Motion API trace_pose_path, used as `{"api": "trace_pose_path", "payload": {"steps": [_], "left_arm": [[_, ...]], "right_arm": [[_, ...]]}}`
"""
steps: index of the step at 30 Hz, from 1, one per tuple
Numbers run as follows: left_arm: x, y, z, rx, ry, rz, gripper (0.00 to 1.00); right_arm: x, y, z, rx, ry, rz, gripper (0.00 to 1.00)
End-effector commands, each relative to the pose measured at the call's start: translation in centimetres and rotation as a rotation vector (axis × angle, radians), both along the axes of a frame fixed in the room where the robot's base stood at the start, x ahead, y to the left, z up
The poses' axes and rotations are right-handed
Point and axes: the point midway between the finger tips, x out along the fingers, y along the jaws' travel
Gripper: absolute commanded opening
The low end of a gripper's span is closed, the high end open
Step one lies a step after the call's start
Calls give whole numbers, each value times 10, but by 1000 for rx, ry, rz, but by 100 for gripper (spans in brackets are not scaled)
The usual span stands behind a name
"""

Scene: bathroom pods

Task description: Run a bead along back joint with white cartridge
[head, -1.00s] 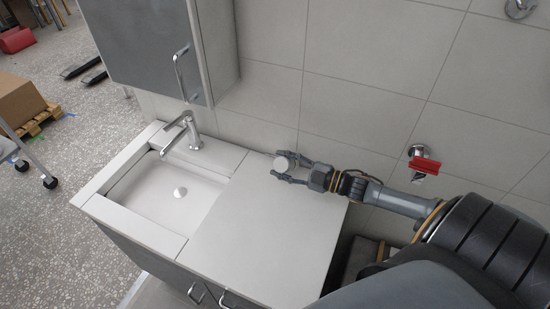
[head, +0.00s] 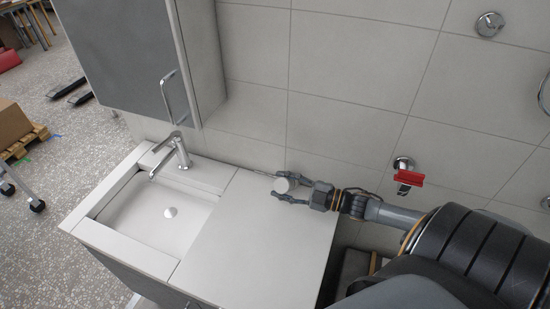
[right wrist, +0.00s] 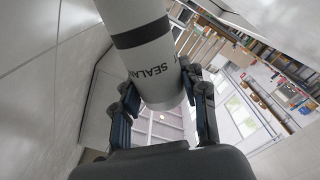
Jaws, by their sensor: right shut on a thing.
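My right gripper (head: 280,188) is shut on the white cartridge (head: 283,185), which shows nearly end-on as a pale disc in the head view. In the right wrist view the cartridge (right wrist: 150,45) is a white tube with a dark band and part of a "SEALANT" label, between the two fingers (right wrist: 163,115). The gripper is over the back of the grey countertop (head: 255,235), close to the tiled wall (head: 335,125). The back joint runs where countertop meets wall, partly hidden by gripper and arm. I cannot tell whether the nozzle touches it. My left gripper is out of view.
A sink basin (head: 150,228) with a chrome tap (head: 181,152) is left of the countertop. A wall cabinet (head: 125,50) with a handle hangs above it. A red-handled valve (head: 409,178) sticks out of the wall above my right arm.

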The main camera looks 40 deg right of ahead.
Motion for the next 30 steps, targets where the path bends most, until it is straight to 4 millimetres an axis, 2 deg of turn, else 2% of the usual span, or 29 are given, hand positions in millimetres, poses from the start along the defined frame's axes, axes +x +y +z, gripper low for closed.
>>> {"api": "trace_pose_path", "payload": {"steps": [30], "left_arm": [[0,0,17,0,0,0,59]], "right_arm": [[-34,-19,0,0,3,-1,0]]}}
